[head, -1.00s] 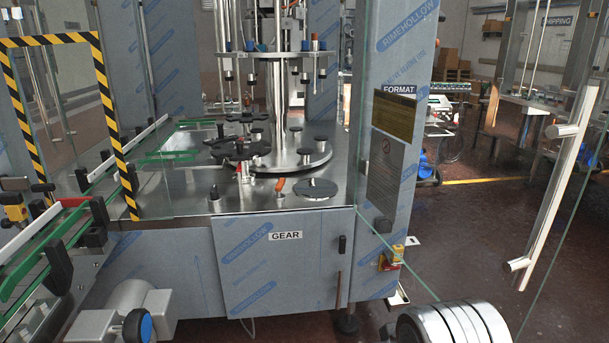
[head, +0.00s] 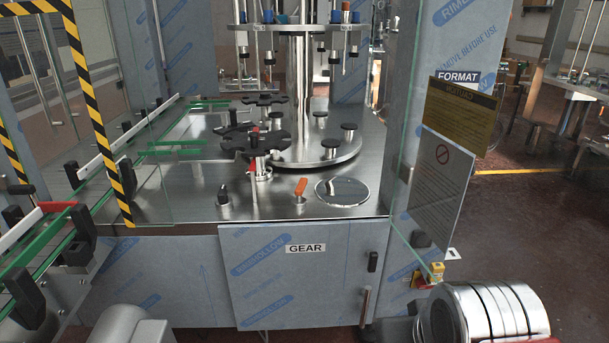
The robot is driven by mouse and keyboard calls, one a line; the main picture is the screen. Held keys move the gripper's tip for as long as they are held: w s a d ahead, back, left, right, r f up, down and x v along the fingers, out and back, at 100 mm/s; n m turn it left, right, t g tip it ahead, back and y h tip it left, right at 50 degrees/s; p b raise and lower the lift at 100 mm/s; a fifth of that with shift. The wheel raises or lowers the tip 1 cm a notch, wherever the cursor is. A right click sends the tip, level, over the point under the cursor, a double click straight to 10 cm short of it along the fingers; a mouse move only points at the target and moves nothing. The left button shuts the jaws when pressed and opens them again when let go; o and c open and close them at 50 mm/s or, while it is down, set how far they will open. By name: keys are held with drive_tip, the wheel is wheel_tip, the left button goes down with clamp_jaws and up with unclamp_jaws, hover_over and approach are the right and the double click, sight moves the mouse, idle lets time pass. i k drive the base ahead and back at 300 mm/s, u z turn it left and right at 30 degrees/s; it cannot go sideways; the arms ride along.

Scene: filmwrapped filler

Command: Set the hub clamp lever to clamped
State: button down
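A small lever with an orange grip (head: 300,187) stands tilted on the steel deck, in front of the black star wheels. A black star wheel (head: 262,145) sits on a steel hub (head: 263,172), with a small red part (head: 255,132) at its top. No label marks either part as the hub clamp lever, and I cannot read a clamped or unclamped setting. A black-topped knob (head: 223,195) stands left of the orange grip, and a round steel plate (head: 342,191) lies to its right. My gripper is not in view.
The steel deck (head: 180,207) is open at the front, above the GEAR panel (head: 305,249). A clear guard edge and a hanging sign (head: 443,185) stand at right. Green-railed conveyors (head: 60,240) and a striped post (head: 97,120) stand at left.

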sight(299, 188)
drive_tip(key=u, duration=0.6)
drive_tip(key=i, duration=0.9)
drive_tip(key=u, duration=0.65)
